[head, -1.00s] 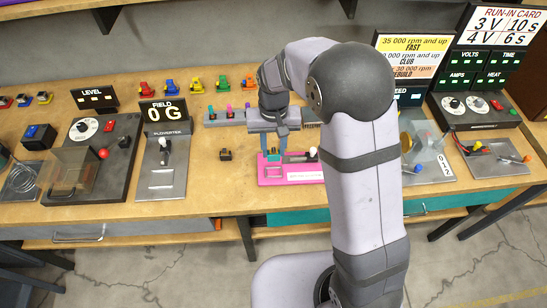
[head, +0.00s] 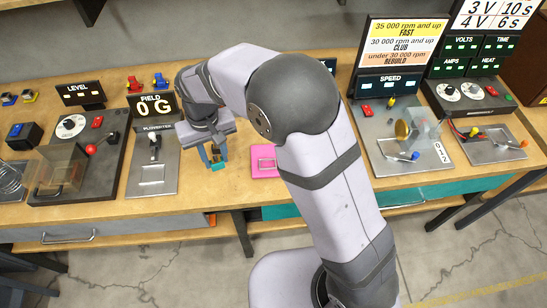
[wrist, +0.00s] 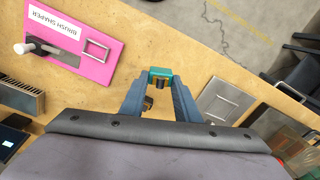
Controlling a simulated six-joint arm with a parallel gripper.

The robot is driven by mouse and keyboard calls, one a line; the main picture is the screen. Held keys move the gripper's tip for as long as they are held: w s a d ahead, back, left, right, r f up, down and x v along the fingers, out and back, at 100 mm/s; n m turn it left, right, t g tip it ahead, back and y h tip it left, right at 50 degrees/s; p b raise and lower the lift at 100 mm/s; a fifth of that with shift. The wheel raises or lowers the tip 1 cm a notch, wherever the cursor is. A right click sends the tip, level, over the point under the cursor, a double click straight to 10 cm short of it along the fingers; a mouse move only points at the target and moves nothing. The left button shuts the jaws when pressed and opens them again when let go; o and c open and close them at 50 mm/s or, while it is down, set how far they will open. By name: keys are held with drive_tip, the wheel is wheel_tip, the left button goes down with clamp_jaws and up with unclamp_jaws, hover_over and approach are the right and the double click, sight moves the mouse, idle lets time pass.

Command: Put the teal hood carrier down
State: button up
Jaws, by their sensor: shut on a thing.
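The teal hood carrier (wrist: 160,76) is a small teal block with a dark part on it, seen between the blue fingertips in the wrist view. My gripper (wrist: 160,82) is shut on it. In the head view my gripper (head: 215,164) points down over the bare wood bench, between the pink brush shaper plate and the field panel.
The pink brush shaper plate (head: 266,168) lies right of my gripper. The grey field panel (head: 152,176) is to its left. A small dark object (wrist: 148,103) shows near the left finger in the wrist view. Bare bench (wrist: 185,45) surrounds the carrier.

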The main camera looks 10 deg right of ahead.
drive_tip(key=shift+w+a+r+m, duration=0.2)
drive_tip(key=shift+r+m, duration=0.2)
drive_tip(key=shift+m, duration=0.45)
drive_tip(key=shift+w+a+r+m, duration=0.15)
drive_tip(key=shift+r+m, duration=0.2)
drive_tip(key=shift+m, duration=0.5)
drive_tip(key=shift+s, duration=0.1)
drive_tip(key=shift+f+p, duration=1.55)
drive_tip(key=shift+f, duration=3.5)
